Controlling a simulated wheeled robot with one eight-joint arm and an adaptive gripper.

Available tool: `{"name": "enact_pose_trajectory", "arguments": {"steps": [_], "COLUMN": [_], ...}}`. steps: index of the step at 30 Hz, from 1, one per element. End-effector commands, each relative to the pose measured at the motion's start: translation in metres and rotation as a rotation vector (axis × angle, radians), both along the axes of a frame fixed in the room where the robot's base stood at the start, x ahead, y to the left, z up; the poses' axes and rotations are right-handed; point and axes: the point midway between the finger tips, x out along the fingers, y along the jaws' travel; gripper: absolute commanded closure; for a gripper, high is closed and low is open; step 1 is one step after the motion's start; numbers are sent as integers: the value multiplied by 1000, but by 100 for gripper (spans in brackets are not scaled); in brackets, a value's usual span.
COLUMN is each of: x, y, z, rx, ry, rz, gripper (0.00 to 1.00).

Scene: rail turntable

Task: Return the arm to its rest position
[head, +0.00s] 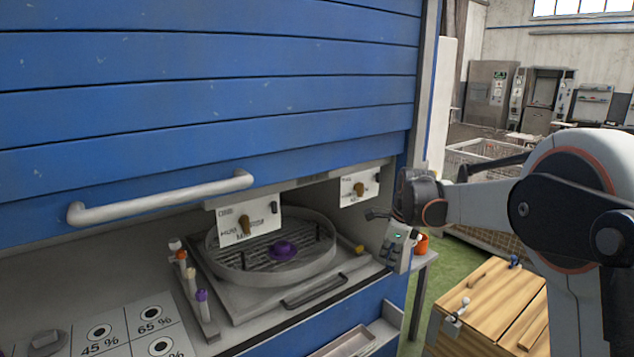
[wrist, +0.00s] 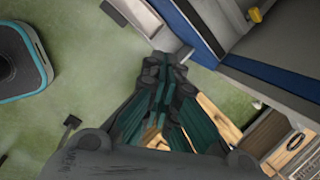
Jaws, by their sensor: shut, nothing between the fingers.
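My gripper (head: 378,214) shows in the head view at the right end of the blue cabinet, in front of its right edge post. My arm reaches to it from the right side of the picture. In the wrist view my gripper (wrist: 168,82) is shut, with its fingers together and nothing between them. Below it are the green floor (wrist: 75,100) and part of a wooden box. It appears apart from the cabinet.
A blue slatted shutter (head: 200,90) with a grey handle (head: 160,198) hangs partly raised over a round turntable tray (head: 225,262) with a purple knob (head: 284,250). A wooden box (head: 490,307) stands at lower right. A wire crate (head: 478,155) stands behind my arm.

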Motion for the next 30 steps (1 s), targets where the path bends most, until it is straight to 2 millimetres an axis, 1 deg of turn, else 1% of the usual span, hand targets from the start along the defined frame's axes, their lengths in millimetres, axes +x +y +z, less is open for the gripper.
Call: {"name": "enact_pose_trajectory", "arguments": {"steps": [1,5,6,8,12,14,15,19,23,24,26,30], "x": [-17,-54,-66,-84,-128,-147,-160,-201,-242,-255,-273,-315], "y": [0,0,0,0,0,0,-1,-2,-2,-2,-3,-4], "z": [14,41,48,58,76,82,85,92,92,91,89,78], "rx": [-24,-95,-118,-155,-240,-279,-306,-396,-489,-518,-565,-675], "ry": [-18,-67,-83,-104,-151,-170,-183,-219,-251,-259,-271,-295], "rz": [63,239,292,373,559,639,692,863,1032,1084,1163,1343], "gripper": [100,100,100,100,100,100,100,100,100,100,100,100]}}
